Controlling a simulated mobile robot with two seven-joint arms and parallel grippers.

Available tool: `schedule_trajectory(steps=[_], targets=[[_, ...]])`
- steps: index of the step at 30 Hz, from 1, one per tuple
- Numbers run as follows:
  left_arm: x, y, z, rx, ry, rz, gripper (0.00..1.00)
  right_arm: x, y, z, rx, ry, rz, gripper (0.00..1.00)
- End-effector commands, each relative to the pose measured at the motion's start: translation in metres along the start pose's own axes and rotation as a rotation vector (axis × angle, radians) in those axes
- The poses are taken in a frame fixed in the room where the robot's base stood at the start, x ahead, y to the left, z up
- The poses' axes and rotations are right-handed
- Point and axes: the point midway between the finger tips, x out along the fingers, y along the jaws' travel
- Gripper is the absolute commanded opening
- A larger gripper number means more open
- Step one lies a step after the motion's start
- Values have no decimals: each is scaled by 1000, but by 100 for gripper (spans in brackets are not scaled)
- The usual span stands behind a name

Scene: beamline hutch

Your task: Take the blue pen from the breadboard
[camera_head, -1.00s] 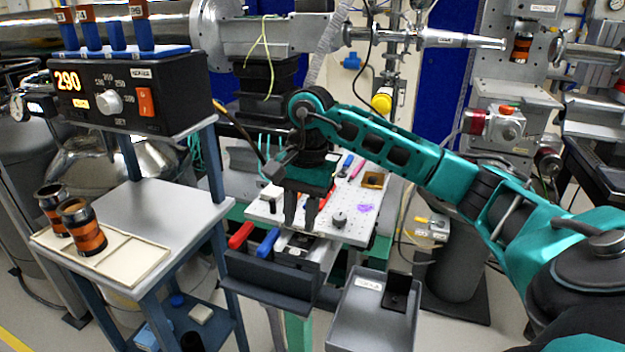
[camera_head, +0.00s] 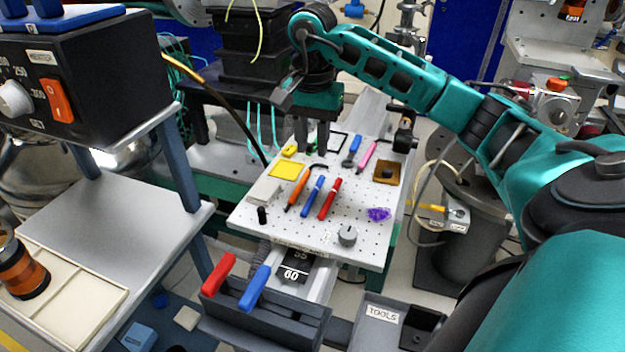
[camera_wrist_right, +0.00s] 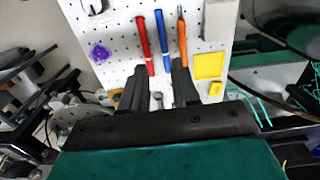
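The white perforated breadboard (camera_head: 285,232) holds several tools. The blue pen (camera_head: 312,197) lies between an orange-handled tool (camera_head: 297,191) and a red pen (camera_head: 329,198). My right gripper (camera_head: 315,146) is open, fingers pointing down, over the far part of the board, beyond the blue pen. In the right wrist view, the blue pen (camera_wrist_right: 162,38) lies ahead of the open fingers (camera_wrist_right: 159,68), with the red pen (camera_wrist_right: 144,42) on its left and the orange tool (camera_wrist_right: 182,40) on its right. Nothing is between the fingers. My left gripper is not in view.
A yellow square (camera_head: 284,170), a purple piece (camera_head: 378,214), a grey knob (camera_head: 347,236) and a pink pen-like item (camera_head: 368,155) also lie on the board. A dark rack (camera_head: 262,322) with red and blue handles stands in front. A grey tools bin (camera_head: 372,325) is beside it.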

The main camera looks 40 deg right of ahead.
Motion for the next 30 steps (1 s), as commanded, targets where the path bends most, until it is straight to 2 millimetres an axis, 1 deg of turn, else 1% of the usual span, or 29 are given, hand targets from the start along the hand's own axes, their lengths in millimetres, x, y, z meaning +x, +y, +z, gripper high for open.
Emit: schedule_trajectory(steps=[2,5,9,12,15,20,27,30], targets=[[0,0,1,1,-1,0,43,4,0,0,0,-1,1,30],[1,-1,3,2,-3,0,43,18,0,1,-1,-2,3,30],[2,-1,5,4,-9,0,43,46,0,1,0,-3,3,30],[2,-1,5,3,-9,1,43,62,0,1,0,-4,2,30],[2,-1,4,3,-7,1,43,73,0,1,0,-2,1,30],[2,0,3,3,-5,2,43,83,-1,1,0,-2,1,30],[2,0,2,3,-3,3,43,119,-4,3,0,-3,1,30],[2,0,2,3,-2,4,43,127,-4,2,0,-2,0,30]])
